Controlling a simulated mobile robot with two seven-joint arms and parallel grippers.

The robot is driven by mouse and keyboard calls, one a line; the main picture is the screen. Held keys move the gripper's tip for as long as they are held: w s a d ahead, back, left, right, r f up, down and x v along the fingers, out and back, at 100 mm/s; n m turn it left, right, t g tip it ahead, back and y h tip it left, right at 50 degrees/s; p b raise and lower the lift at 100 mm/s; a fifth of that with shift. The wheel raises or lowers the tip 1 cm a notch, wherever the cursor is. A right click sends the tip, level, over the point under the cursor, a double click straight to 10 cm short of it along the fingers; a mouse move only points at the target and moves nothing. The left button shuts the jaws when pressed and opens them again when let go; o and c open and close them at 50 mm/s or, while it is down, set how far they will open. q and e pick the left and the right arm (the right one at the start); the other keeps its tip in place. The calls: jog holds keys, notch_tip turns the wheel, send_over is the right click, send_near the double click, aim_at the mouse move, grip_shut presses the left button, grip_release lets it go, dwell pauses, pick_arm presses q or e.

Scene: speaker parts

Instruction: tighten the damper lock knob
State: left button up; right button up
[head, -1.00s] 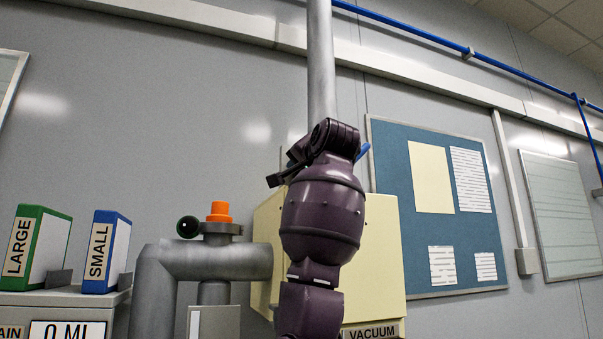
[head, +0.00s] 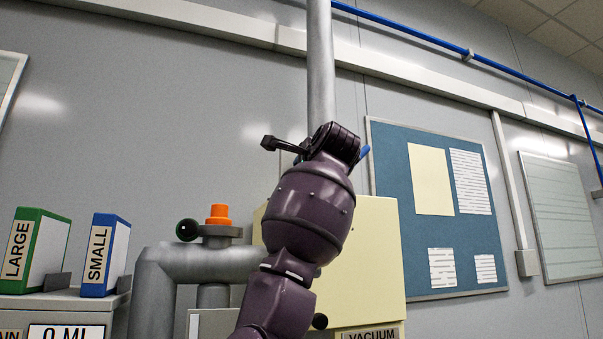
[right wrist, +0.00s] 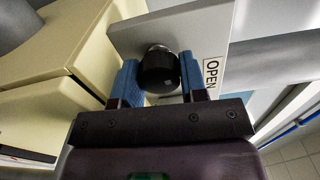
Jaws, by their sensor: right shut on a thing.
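In the right wrist view a black round knob (right wrist: 160,75) on a metal stem sits at a grey plate (right wrist: 132,38) beside an "OPEN" label (right wrist: 211,75). My right gripper (right wrist: 159,83) has its two blue fingers on either side of this knob and is shut on it. In the head view my dark purple arm rises in front of the grey vertical pipe (head: 320,70); a blue fingertip (head: 364,152) shows at its upper right. The hand hides the knob there. My left gripper is not in view.
A cream box (head: 375,250) with a "VACUUM" label stands behind my arm. Left of it is a grey pipe elbow (head: 155,265) with an orange cap (head: 218,214). Green (head: 35,250) and blue (head: 106,255) binders stand further left. A blue pinboard (head: 395,170) hangs at right.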

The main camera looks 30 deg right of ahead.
jog(key=shift+f+m, duration=0.15)
jog(key=shift+m, duration=0.45)
jog(key=o, duration=0.9)
